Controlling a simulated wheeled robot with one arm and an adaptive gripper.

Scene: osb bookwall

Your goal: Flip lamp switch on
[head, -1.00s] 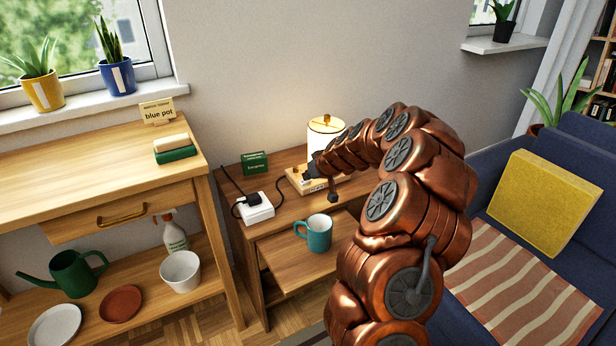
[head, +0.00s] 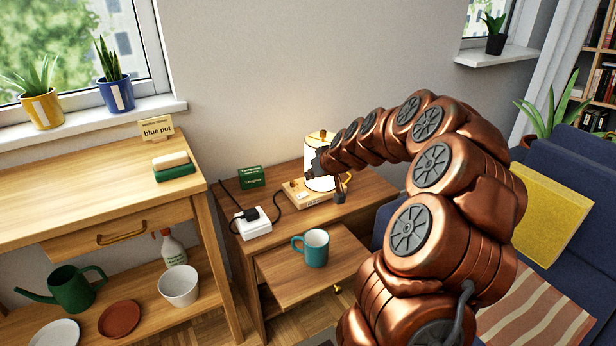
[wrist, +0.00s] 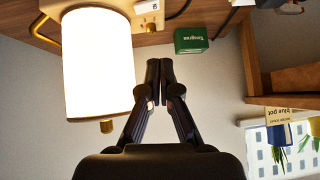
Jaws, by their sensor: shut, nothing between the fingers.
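The lamp (head: 313,183) stands on the wooden side table, and its white cylindrical shade glows. The shade (wrist: 98,62) is bright at the left of the wrist view, which shows the scene upside down. The lamp's pale wooden base (head: 303,196) carries a small label and a small part that may be the switch; its position is too small to read. My gripper (head: 312,166) is beside the shade, above the base, in the head view. In the wrist view its dark fingers (wrist: 159,70) are together with nothing between them, apart from the base.
A white power strip (head: 254,223) with a black plug and a small green box (head: 250,177) are on the side table (head: 360,192). A teal mug (head: 316,248) is on the pulled-out board below. A wooden bench (head: 75,190) stands left, a blue sofa right.

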